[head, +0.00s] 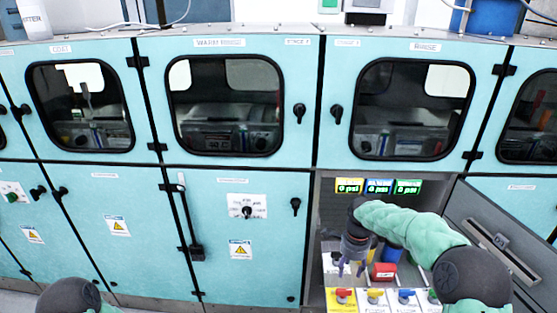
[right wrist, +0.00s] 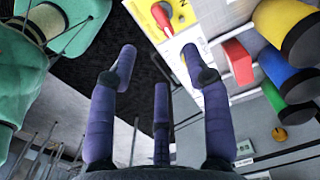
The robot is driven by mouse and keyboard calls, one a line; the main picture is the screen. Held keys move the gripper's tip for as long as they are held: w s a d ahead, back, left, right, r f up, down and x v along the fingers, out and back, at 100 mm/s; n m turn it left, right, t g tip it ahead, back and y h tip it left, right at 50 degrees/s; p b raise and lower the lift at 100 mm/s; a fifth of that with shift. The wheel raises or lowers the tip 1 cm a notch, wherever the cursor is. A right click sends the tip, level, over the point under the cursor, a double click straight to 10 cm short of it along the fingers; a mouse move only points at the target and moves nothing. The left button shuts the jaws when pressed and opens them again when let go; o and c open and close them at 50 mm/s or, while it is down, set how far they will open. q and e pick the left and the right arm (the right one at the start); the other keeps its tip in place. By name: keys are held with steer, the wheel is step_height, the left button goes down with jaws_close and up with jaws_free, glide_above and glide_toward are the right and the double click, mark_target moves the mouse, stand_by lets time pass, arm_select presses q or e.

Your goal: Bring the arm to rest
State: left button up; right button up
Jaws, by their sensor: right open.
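My right arm reaches in from the right in the head view, its green-sleeved forearm crossing the open compartment (head: 329,222). My right gripper (head: 353,268) points down inside this compartment, beside a red block (head: 383,271) and left of a blue cylinder (head: 391,253). In the right wrist view the purple fingers (right wrist: 158,65) are spread apart with nothing between them. The red block also shows there, right of the fingers (right wrist: 237,62). Of my left arm only a piece shows at the lower left edge of the head view; its gripper is out of the picture.
A row of valves with red (head: 344,296), yellow (head: 375,295) and blue (head: 406,296) handles lies at the compartment's front. Lit pressure displays (head: 378,187) read 0 psi above. An open grey door (head: 500,235) stands right. Closed teal cabinets (head: 265,215) fill the left.

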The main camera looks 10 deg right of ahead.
steer(key=s+a+f+n+y, duration=0.2)
steer(key=s+a+f+n, duration=0.25)
steer(key=a+f, duration=0.4)
steer(key=s+a+f+n+y, duration=0.1)
steer(key=s+a+f+n, duration=0.35)
steer(key=f, duration=0.65)
steer(key=s+a+f+n, duration=0.4)
steer(key=s+a, duration=0.1)
steer(key=s, duration=0.2)
steer(key=s+a+f+n+y, duration=0.1)
steer(key=s+a+f+n, duration=0.3)
steer(key=s, duration=0.4)
steer(key=shift+s+a+n, duration=0.15)
steer(key=shift+a+n, duration=0.25)
steer(key=shift+n, duration=0.3)
steer(key=shift+f, duration=0.1)
steer(key=shift+c, duration=0.8)
steer(key=shift+d, duration=0.1)
steer(key=shift+c, duration=0.2)
